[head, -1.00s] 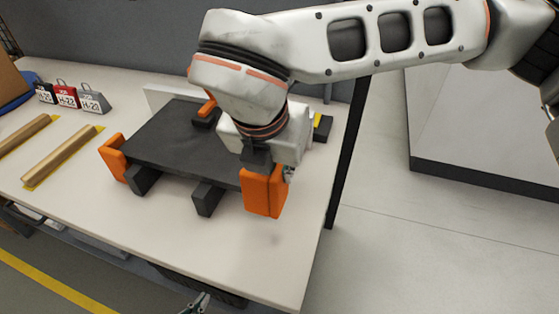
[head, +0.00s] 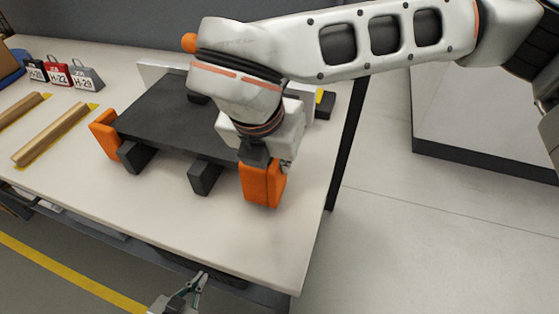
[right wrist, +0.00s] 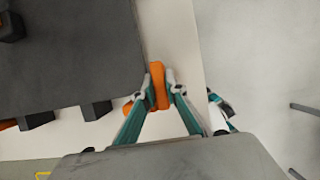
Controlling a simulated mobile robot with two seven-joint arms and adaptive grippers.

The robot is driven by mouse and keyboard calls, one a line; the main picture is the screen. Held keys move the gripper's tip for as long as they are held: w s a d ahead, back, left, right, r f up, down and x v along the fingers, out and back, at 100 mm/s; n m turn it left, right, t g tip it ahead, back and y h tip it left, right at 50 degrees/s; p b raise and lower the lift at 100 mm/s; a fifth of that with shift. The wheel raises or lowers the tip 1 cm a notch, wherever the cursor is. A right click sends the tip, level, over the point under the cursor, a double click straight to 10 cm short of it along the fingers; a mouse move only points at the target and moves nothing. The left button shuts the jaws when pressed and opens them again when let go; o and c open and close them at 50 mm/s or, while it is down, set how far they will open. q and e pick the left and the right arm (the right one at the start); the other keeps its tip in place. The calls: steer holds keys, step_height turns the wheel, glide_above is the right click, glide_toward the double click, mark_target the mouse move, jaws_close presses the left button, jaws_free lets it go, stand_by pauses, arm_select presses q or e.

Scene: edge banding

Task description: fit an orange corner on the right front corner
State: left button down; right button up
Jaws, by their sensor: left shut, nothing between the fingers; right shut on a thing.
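The dark flat panel (head: 165,115) lies raised on black blocks on the table. An orange corner (head: 103,135) sits at its left front corner. My right gripper (head: 258,163) is shut on another orange corner (head: 263,186) at the panel's right front corner. In the right wrist view this corner (right wrist: 158,84) stands between the fingertips, right beside the panel's edge (right wrist: 75,50); I cannot tell whether it is fully seated. My right arm hides the panel's back right part. My left gripper (head: 195,287) is shut and empty, low in front of the table.
Black support blocks (head: 204,177) stick out at the panel's front. Wooden strips (head: 50,134) on yellow marks and several numbered weights (head: 85,76) lie at the left. The white table (head: 215,232) is clear in front of the panel, with its right edge near the held corner.

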arm_select(q)
steer(key=shift+s+f, duration=0.25)
arm_select(e)
steer(key=shift+w+a, duration=0.15)
steer(key=shift+w, duration=0.1)
steer(key=o, duration=0.9)
arm_select(q)
steer(key=shift+s+f, duration=0.1)
arm_select(e)
steer(key=shift+r, duration=0.1)
